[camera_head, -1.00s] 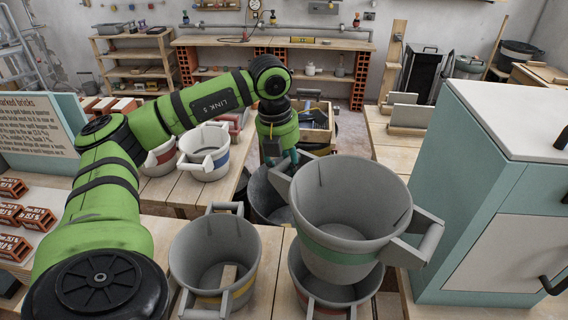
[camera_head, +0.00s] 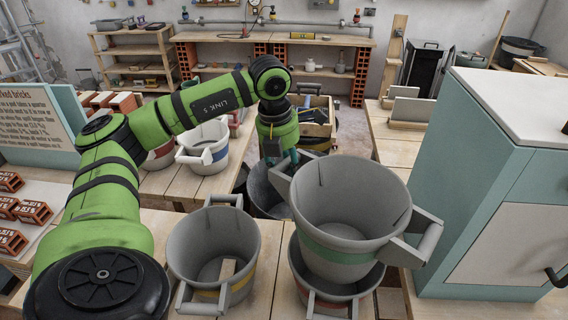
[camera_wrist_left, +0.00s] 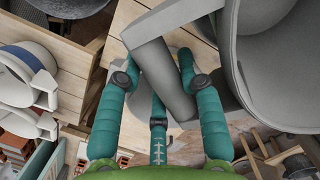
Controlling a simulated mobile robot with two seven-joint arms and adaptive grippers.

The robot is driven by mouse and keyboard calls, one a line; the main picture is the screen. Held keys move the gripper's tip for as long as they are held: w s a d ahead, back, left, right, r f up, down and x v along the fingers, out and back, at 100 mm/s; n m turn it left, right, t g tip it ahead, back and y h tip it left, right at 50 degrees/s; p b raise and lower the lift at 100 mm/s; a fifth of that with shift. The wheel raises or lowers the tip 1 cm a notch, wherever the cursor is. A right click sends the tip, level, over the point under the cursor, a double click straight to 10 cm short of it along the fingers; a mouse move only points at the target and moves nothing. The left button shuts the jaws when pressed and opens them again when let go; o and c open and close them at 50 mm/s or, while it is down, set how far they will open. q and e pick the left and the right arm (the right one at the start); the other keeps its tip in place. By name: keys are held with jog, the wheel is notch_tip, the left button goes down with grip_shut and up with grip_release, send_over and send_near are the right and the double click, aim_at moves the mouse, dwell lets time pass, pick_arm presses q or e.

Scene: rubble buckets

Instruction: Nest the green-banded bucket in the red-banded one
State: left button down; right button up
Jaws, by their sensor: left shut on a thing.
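The green-banded bucket (camera_head: 349,205) is grey with a green stripe and is roughly upright. My left gripper (camera_head: 281,160) is shut on its left handle; the wrist view shows the fingers (camera_wrist_left: 159,95) around the handle (camera_wrist_left: 162,75) beside the bucket wall (camera_wrist_left: 282,60). The red-banded bucket (camera_head: 330,303) stands on the wooden table directly below it. The green-banded bucket's base overlaps the red-banded one's mouth and hides most of its inside. How deep the base sits in it I cannot tell. My right gripper is not in view.
A yellow-banded bucket (camera_head: 214,250) with a wooden piece inside stands close at left. A dark bucket (camera_head: 263,192) is behind. A blue-banded bucket (camera_head: 203,150) stands on the far left table. A teal cabinet (camera_head: 460,200) rises close at right.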

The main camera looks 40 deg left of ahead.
pick_arm(q)
jog(key=shift+f+b, duration=1.3)
jog(key=shift+f, duration=0.3)
jog(key=shift+f+b, duration=1.25)
jog(key=shift+f, duration=0.2)
notch_tip(320, 180, down, 3)
jog(key=shift+r+b, duration=0.1)
jog(key=shift+b, duration=1.1)
